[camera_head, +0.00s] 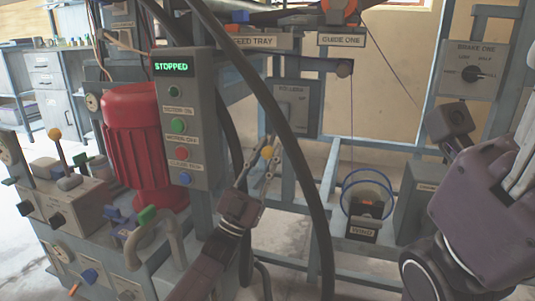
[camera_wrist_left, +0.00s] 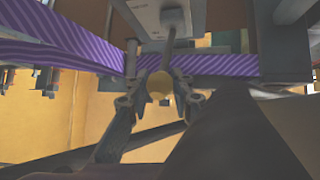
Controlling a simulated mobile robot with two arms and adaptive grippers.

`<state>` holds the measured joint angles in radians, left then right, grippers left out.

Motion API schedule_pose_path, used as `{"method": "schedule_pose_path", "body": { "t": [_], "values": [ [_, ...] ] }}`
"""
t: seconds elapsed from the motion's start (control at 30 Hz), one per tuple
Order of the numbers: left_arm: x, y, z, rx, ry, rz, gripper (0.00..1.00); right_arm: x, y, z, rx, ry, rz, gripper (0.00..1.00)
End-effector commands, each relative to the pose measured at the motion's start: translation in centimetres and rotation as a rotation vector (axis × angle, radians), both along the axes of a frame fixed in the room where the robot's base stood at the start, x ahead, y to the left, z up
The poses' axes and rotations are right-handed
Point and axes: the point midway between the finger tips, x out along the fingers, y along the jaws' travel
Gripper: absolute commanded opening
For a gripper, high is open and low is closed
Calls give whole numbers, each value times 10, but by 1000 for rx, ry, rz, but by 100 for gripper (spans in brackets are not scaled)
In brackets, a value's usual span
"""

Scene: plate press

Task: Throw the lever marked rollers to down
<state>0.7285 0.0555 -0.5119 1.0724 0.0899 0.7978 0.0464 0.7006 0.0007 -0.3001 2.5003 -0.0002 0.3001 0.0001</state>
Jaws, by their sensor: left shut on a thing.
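The lever's yellow ball knob (camera_head: 267,152) hangs below a grey panel (camera_head: 292,100) in the middle of the head view. The panel's label is too small to read surely. My left gripper (camera_head: 266,160) reaches up to the knob from below. In the left wrist view the two fingers (camera_wrist_left: 160,98) are closed around the yellow knob (camera_wrist_left: 159,84), one on each side. The lever's thin rod (camera_wrist_left: 171,45) runs from the knob up to the panel (camera_wrist_left: 165,15). My right gripper (camera_head: 520,155) is partly in view at the right edge, its fingertips unclear, away from the lever.
A thick black cable (camera_head: 285,120) hangs close by the left gripper. A control box (camera_head: 182,120) reading STOPPED and a red motor (camera_head: 135,140) stand to the left. Another yellow-knobbed lever (camera_head: 55,135) is at far left. A blue-rimmed reel (camera_head: 368,195) sits at lower right.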

Motion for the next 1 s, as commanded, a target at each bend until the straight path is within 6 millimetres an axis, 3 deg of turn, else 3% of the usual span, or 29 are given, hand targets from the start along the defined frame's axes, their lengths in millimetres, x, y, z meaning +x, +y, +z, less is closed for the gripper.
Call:
{"method": "schedule_pose_path", "body": {
  "t": [0.03,0.3,0.33,0.47,0.77,1.0],
  "values": [
    [2,-1,-7,8,14,2,0,0,0,0,0,-1,0,62],
    [2,-1,-8,9,16,2,0,0,0,0,0,-1,0,62],
    [2,-1,-8,9,16,2,24,0,0,0,0,-1,0,62],
    [2,-1,-6,7,12,2,38,-1,0,0,0,-1,0,62],
    [1,0,-4,4,6,1,39,1,0,0,2,4,0,62],
    [-13,14,-29,4,10,3,39,1,0,0,1,2,0,62]
  ]
}}
